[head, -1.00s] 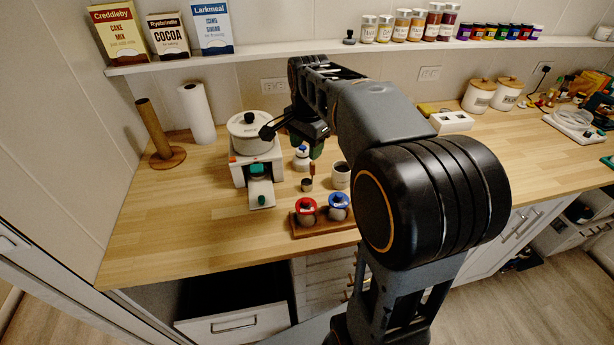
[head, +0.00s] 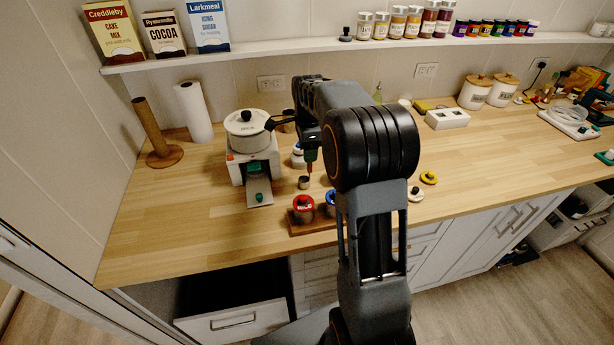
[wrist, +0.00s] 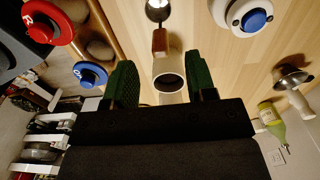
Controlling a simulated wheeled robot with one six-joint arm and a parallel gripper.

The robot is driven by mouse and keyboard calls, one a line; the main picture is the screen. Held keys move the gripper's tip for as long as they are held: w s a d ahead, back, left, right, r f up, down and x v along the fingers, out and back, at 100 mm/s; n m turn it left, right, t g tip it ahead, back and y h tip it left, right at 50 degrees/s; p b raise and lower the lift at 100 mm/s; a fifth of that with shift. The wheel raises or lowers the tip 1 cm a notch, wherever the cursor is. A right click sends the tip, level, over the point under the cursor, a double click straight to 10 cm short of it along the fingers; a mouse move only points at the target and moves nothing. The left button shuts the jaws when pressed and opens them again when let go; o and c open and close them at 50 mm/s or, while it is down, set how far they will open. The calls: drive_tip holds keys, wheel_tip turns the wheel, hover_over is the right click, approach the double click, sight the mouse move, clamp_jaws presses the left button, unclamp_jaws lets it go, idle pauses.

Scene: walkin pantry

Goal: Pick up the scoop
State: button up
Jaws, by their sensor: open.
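The scoop has a small metal bowl (head: 304,182) near the front of the wooden counter, behind the red-lidded jar. In the wrist view its bowl (wrist: 158,10) shows at the top edge, with a short brown handle (wrist: 159,42) running toward my fingers. My gripper (wrist: 161,75) is open, its green fingers on either side of the view's middle. In the head view my gripper (head: 311,157) hangs just above the scoop, and my arm hides the mug.
Red-lidded (head: 303,204) and blue-lidded (head: 331,198) jars stand on a wooden tray in front. A white jar with a blue button (wrist: 243,14) is close by.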

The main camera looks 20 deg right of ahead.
sight(308, 172)
drive_tip(key=shift+f+p, duration=0.45)
drive_tip(key=shift+f, duration=2.2)
drive_tip(key=shift+d, duration=0.1)
clamp_jaws()
